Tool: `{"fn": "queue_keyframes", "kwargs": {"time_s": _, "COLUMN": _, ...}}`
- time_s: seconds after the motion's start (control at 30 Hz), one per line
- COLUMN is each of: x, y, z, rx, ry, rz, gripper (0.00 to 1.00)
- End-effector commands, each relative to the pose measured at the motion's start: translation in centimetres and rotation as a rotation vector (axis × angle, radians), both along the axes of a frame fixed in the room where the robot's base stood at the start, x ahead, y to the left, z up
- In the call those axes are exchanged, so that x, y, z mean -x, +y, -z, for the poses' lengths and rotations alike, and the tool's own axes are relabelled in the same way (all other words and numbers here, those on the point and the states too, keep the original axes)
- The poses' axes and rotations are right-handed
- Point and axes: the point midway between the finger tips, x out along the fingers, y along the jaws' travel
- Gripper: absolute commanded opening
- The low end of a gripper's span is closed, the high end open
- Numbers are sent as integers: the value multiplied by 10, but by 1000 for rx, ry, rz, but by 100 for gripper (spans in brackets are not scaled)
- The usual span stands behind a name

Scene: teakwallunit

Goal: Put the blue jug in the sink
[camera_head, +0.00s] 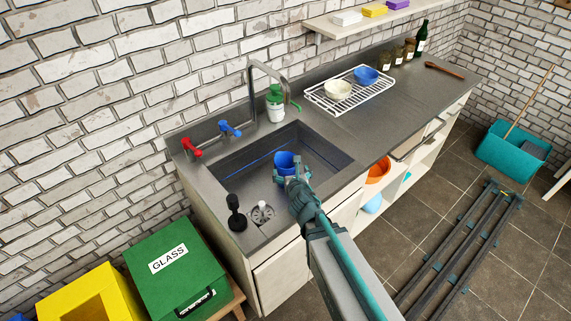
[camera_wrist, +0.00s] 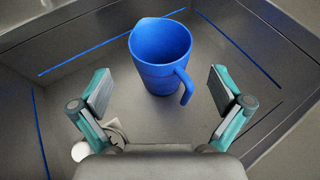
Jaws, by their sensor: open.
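The blue jug (camera_wrist: 160,58) stands upright on the floor of the sink (camera_head: 316,154), with its handle toward the lower right in the wrist view. In the head view the jug (camera_head: 285,161) shows just beyond my gripper, which covers part of it. My gripper (camera_wrist: 160,95) is open, with one finger on each side and empty space between them. The jug is ahead of the fingertips, and no finger touches it in the wrist view. The sink's grey walls with blue lines also show in the wrist view (camera_wrist: 60,50).
A tap (camera_head: 268,72) with red and blue handles stands behind the sink, beside a green-topped bottle (camera_head: 275,105). A dish rack (camera_head: 349,92) with two bowls is on the right counter.

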Motion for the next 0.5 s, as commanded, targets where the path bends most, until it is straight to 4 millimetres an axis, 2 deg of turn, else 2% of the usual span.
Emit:
{"fn": "queue_keyframes", "kwargs": {"time_s": 0.03, "x": 6, "y": -1, "z": -6, "rx": 2, "ry": 1, "rz": -3, "gripper": 100}}
{"fn": "queue_keyframes", "kwargs": {"time_s": 0.2, "x": 16, "y": -1, "z": -9, "rx": 2, "ry": 0, "rz": -9, "gripper": 100}}
{"fn": "queue_keyframes", "kwargs": {"time_s": 0.5, "x": 22, "y": -1, "z": -10, "rx": 1, "ry": 0, "rz": -14, "gripper": 100}}
